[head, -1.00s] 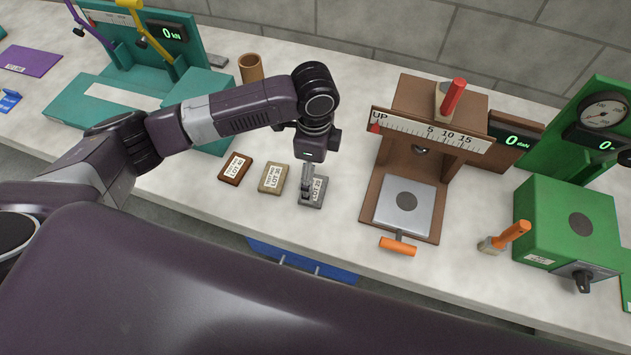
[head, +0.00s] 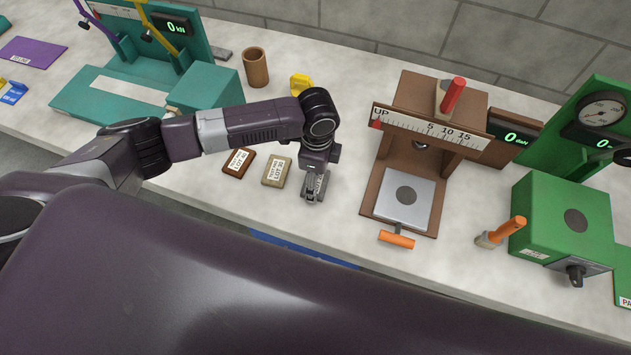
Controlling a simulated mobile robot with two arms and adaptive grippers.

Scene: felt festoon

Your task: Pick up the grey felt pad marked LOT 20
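The grey felt pad (head: 320,183) lies on the pale worktop, right of two other labelled pads. Its white label is partly covered by my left gripper (head: 314,192), and the number is too small to read surely. The gripper reaches down from above, and its fingers are at the pad. I cannot tell whether they are closed on it or whether the pad is lifted. My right gripper is not in view.
A brown pad (head: 233,168) and an olive-tan pad (head: 270,178) lie to the left. A brown press (head: 375,195) with an orange handle (head: 397,240) stands to the right, then an orange-handled brush (head: 513,229) and a green machine (head: 545,208). A brown cup (head: 256,68) stands behind.

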